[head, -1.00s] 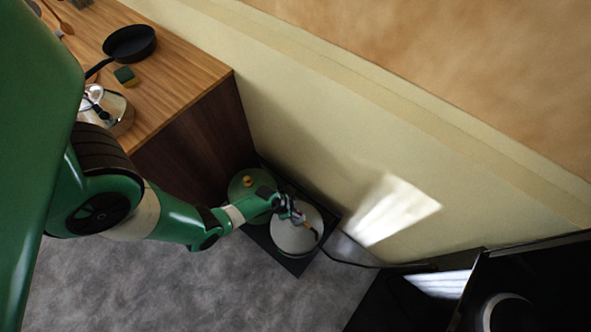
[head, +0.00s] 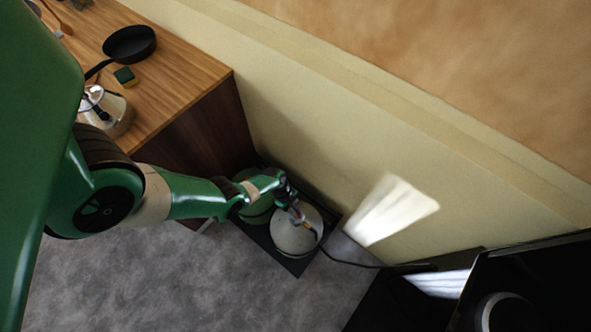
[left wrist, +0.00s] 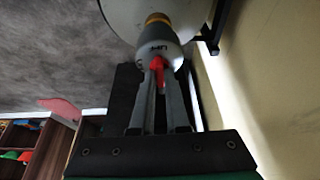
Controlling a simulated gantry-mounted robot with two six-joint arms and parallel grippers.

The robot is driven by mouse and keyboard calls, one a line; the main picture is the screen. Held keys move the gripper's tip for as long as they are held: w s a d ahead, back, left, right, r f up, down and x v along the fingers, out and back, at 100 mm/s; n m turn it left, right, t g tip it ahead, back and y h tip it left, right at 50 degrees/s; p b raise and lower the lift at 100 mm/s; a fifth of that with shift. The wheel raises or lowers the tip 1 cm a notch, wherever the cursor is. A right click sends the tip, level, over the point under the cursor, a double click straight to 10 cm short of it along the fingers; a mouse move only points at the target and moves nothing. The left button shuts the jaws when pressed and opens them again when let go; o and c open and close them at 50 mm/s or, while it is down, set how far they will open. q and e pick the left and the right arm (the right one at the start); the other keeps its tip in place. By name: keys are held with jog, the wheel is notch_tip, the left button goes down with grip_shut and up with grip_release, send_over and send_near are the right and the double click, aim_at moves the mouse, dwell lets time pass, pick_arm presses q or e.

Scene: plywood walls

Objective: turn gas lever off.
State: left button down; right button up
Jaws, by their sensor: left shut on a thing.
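The red gas lever (left wrist: 158,72) sits on a grey regulator (left wrist: 158,48) with a yellow-brown ring, on top of a white gas bottle (head: 296,238). The bottle also shows in the left wrist view (left wrist: 188,12). My left gripper (left wrist: 160,75) is shut on the red lever, with one finger on either side of it. In the head view my left gripper (head: 297,212) is over the top of the white bottle and hides part of the regulator. My right gripper is in neither view.
A green bottle (head: 257,211) stands beside the white one, partly behind my forearm. A dark hose (head: 350,263) runs right along the wall. A wooden counter (head: 185,65) holds a black pan (head: 130,42), a sponge (head: 125,76) and a metal kettle (head: 113,118). Grey floor lies in front.

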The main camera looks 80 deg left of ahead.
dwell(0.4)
pick_arm(q)
jog(key=c, duration=0.9)
grip_release()
jog(key=p+v, duration=1.1)
jog(key=shift+a+r, duration=0.2)
jog(key=shift+r, duration=0.05)
